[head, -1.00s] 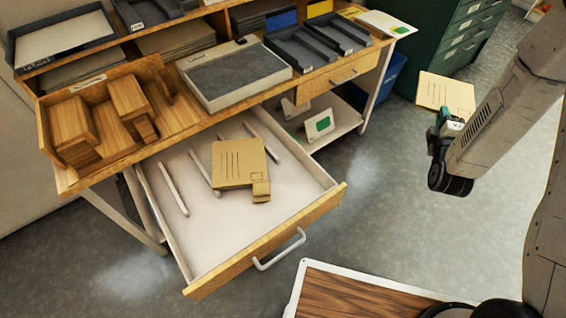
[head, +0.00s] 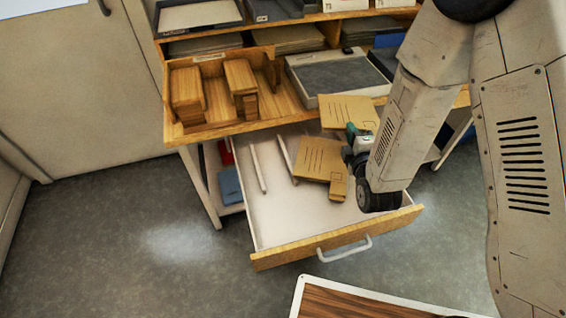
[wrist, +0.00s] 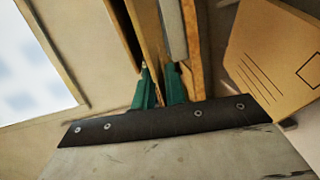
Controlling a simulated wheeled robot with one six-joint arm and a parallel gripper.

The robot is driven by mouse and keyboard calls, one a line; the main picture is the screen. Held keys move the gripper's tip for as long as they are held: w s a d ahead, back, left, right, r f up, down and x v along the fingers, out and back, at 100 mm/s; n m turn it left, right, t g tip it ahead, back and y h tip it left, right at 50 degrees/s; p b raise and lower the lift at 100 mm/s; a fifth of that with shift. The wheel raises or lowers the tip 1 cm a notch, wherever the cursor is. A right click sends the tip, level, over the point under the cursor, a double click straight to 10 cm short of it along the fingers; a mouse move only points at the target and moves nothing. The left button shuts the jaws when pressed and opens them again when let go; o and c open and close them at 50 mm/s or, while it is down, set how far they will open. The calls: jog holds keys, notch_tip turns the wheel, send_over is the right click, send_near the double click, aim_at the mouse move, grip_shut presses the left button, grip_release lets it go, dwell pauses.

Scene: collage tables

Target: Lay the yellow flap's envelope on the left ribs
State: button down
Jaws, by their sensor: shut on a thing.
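My gripper (head: 352,140) is shut on a tan envelope (head: 350,111), which it holds up over the back right of the open drawer (head: 335,247). In the wrist view the green fingers (wrist: 161,85) close on the envelope (wrist: 149,35), seen nearly edge-on. No yellow flap shows on it. Another tan envelope (head: 318,158) lies in the drawer; a tan envelope face also shows at right in the wrist view (wrist: 262,62). Thin pale ribs stand in the drawer: a left one (head: 258,168) is bare, and another (head: 286,157) is beside the lying envelope.
A wooden desk (head: 225,128) with wooden blocks and a grey-topped box (head: 340,78) stands above the drawer. The drawer's handle (head: 345,250) sticks out in front. A wood-topped surface (head: 360,305) is at the bottom. The drawer's left part is free.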

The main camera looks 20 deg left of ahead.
jog(key=s+a+n+g+y, duration=0.3)
jog(key=s+a+y, duration=0.1)
jog(key=s+a, duration=1.05)
jog(key=w+a+f, duration=0.1)
jog(key=f, duration=0.2)
jog(key=w+a+f, duration=0.1)
jog(key=f, duration=0.3)
jog(key=w+a+f, duration=0.1)
jog(key=w+f, duration=0.1)
jog(key=f, duration=0.2)
jog(key=shift+w+f, duration=0.1)
jog(key=shift+f, duration=0.05)
jog(key=shift+w+a+f, duration=0.45)
jog(key=shift+w+f, duration=0.05)
jog(key=shift+w, duration=0.2)
jog(key=c, duration=1.4)
grip_release()
jog(key=shift+o, duration=0.2)
